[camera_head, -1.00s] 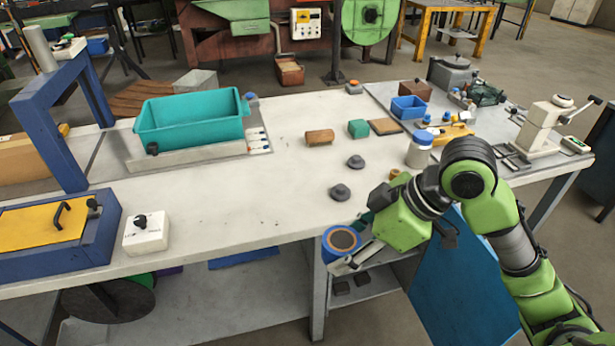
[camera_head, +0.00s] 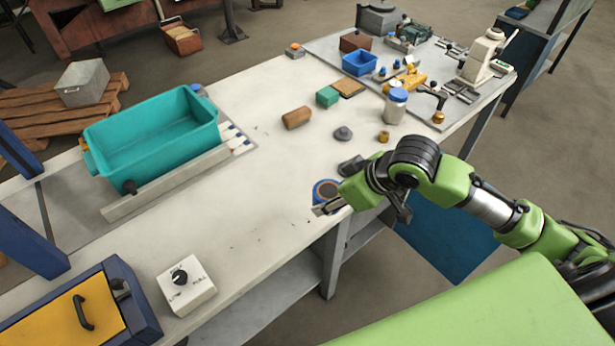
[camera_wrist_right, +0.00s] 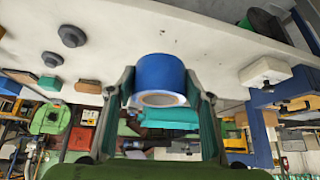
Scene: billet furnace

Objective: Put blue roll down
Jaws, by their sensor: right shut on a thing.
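The blue roll (camera_head: 318,193) has a brown-grey core and shows at the front edge of the white worktable (camera_head: 235,225) in the head view. It also shows large in the right wrist view (camera_wrist_right: 159,72), between two dark fingers. My right gripper (camera_head: 330,207) is shut on the roll and partly hides it in the head view. I cannot tell whether the roll touches the tabletop. My left gripper is not in view.
A dark knob-like piece (camera_head: 350,165) lies close behind the roll, with a similar one (camera_head: 343,133) beyond. A brown block (camera_head: 296,117) and a teal bin (camera_head: 155,145) stand further left. A white switch box (camera_head: 186,285) sits front left. Tabletop left of the roll is clear.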

